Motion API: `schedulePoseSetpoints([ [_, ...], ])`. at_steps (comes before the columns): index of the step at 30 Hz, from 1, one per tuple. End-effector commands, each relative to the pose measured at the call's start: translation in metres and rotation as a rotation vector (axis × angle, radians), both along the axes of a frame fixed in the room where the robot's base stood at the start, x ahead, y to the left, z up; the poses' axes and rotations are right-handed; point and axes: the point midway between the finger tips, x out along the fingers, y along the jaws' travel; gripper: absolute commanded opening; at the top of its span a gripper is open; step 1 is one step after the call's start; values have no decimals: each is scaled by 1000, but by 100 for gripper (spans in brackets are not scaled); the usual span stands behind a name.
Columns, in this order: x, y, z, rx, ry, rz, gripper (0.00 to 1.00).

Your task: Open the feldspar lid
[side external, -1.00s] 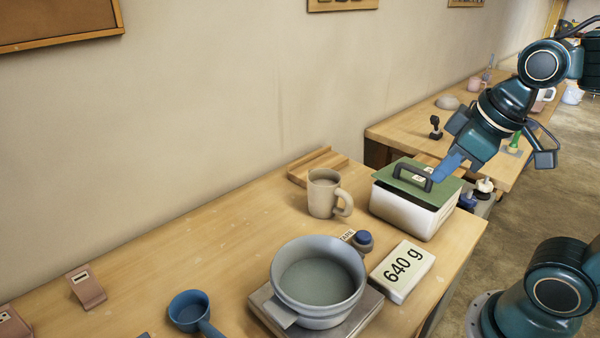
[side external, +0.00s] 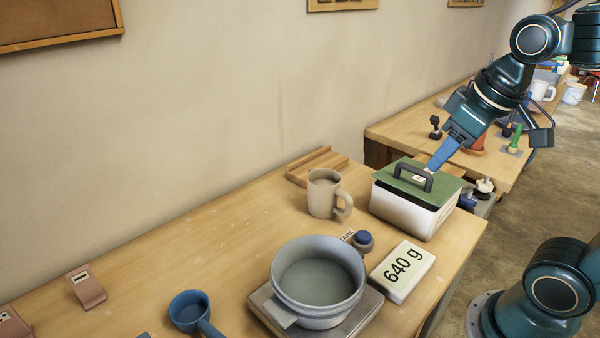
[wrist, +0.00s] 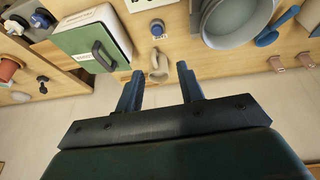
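The white box (side external: 405,212) has a green lid (side external: 445,187) lying on it, with a dark arched handle (side external: 413,174) and a small pale label. The label is too small to read. In the wrist view the lid (wrist: 75,42) and its handle (wrist: 103,55) lie left of my fingers. My gripper (side external: 433,167) points down and left, its blue fingers overlapping the lid's far edge in the side view. The wrist view shows the two fingers of my gripper (wrist: 160,75) apart, with nothing held. The handle is not between them. I cannot tell the height above the lid.
A beige mug (side external: 323,195) stands left of the box. A blue knob (side external: 363,241), a white 640 g block (side external: 402,272) and a grey pot (side external: 318,283) on a scale are in front. A wooden tray (side external: 317,165) lies near the wall.

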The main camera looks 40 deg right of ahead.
Motion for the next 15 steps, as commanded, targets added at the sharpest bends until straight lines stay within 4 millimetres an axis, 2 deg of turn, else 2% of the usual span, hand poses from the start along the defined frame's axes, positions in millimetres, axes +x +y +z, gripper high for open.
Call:
schedulePoseSetpoints([
  [7,40,-39,10,-41,107,-17,38],
  [15,78,-89,9,-58,223,-22,38],
])
